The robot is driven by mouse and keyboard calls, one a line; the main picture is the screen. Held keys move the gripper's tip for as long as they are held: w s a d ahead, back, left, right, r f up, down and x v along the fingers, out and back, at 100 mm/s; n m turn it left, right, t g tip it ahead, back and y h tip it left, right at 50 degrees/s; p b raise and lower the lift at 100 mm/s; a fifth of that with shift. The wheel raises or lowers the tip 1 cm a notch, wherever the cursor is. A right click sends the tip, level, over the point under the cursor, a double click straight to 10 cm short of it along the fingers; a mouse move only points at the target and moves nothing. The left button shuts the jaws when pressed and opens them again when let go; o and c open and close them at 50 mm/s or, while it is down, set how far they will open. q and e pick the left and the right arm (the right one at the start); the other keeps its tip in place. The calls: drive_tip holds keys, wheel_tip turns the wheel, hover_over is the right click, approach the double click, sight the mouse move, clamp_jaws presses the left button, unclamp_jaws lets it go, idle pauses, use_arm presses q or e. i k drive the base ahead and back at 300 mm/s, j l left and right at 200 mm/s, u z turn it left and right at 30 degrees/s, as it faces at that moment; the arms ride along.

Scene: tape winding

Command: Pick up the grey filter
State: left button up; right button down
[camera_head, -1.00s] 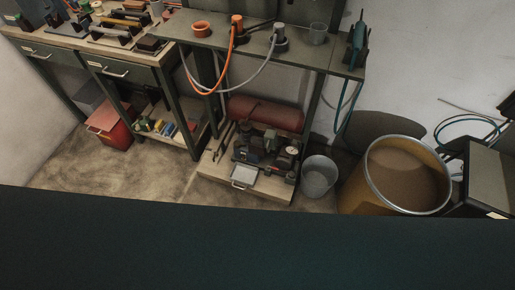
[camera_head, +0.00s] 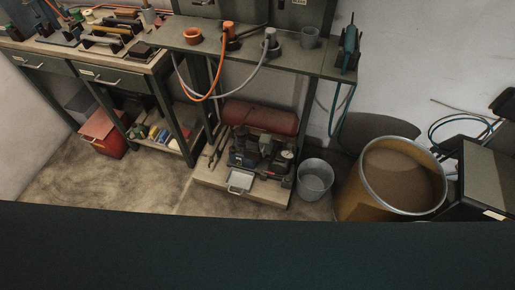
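A grey cylindrical fitting (camera_head: 271,42) stands on the green shelf (camera_head: 296,58), with a grey hose (camera_head: 240,88) looping down from it. It may be the grey filter, but it is too small to tell. A similar orange fitting (camera_head: 229,31) with an orange hose (camera_head: 214,88) stands to its left. Neither of my grippers shows in the view, and nothing is seen touching the grey fitting.
A workbench (camera_head: 120,75) with tools stands at the left. An orange-brown ring-shaped pot (camera_head: 193,36), a clear cup (camera_head: 310,38) and a teal tool (camera_head: 349,45) are also on the shelf. Below are a compressor (camera_head: 262,117), a bucket (camera_head: 315,180) and a large drum (camera_head: 360,200).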

sight(250, 145)
drive_tip(key=z, duration=0.5)
drive_tip(key=i+j+z, duration=0.15)
drive_tip(key=j+z, duration=0.15)
drive_tip(key=z, duration=0.15)
drive_tip(key=i+j+z, duration=0.1)
drive_tip(key=j+z, duration=0.35)
drive_tip(key=i+j+z, duration=0.15)
drive_tip(key=j, duration=0.25)
drive_tip(key=j+z, duration=0.15)
drive_tip(key=j, duration=1.05)
drive_tip(key=i+z, duration=0.05)
